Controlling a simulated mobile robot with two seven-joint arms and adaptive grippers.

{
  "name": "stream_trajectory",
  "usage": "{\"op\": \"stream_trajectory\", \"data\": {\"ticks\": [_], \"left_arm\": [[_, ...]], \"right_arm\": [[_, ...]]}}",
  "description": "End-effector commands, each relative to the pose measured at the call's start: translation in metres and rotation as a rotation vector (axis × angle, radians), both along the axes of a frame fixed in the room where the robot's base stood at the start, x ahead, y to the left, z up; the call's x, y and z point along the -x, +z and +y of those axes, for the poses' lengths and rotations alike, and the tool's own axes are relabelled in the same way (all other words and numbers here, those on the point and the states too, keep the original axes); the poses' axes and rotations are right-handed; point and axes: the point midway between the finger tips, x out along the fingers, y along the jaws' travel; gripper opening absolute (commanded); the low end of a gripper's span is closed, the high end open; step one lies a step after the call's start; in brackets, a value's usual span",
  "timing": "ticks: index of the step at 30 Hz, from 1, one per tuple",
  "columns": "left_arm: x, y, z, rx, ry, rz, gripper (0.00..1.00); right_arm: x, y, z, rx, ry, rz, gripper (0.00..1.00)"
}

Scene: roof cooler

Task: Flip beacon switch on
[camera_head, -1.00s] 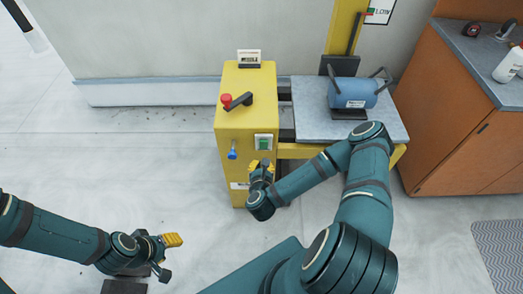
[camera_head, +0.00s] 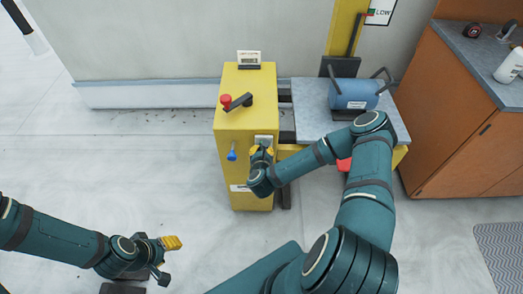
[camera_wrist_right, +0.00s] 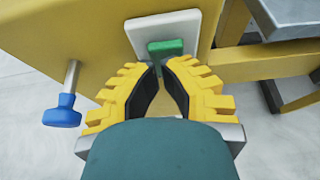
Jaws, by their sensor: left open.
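The switch is a green rocker (camera_wrist_right: 166,47) on a white plate (camera_wrist_right: 132,36), set in the front of a yellow cabinet (camera_head: 228,120). In the head view the plate (camera_head: 263,139) shows above my right gripper, which hides the green part. My right gripper (camera_head: 262,151) is at the cabinet front, just below the switch. In the wrist view its fingertips (camera_wrist_right: 161,68) are close together at the rocker's lower edge; contact cannot be told. My left gripper (camera_head: 172,258) is open and empty, low at the left, away from the cabinet.
A blue knob (camera_wrist_right: 62,111) sticks out left of the switch. A red knob (camera_head: 226,100) and black lever (camera_head: 240,102) are on the cabinet top. Floor at left is clear.

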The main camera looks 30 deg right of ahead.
Motion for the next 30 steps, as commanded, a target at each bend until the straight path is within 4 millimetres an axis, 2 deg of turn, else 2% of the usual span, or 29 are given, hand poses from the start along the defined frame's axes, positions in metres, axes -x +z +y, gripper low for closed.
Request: {"op": "stream_trajectory", "data": {"ticks": [7,9,15,30], "left_arm": [[0.005,0.03,-0.001,0.003,-0.002,0.011,0.46],[0.004,0.024,-0.001,0.002,-0.002,0.01,0.46],[0.004,0.023,-0.001,0.002,-0.002,0.011,0.46],[0.004,0.037,-0.001,0.001,-0.002,0.01,0.46]], "right_arm": [[-0.008,0.011,-0.005,-0.056,-0.002,0.092,0.0],[-0.007,0.005,-0.004,-0.055,0.0,0.093,0.0],[-0.007,0.004,-0.004,-0.054,0.0,0.092,0.0],[-0.007,0.02,-0.004,-0.054,0.0,0.092,0.0]]}}
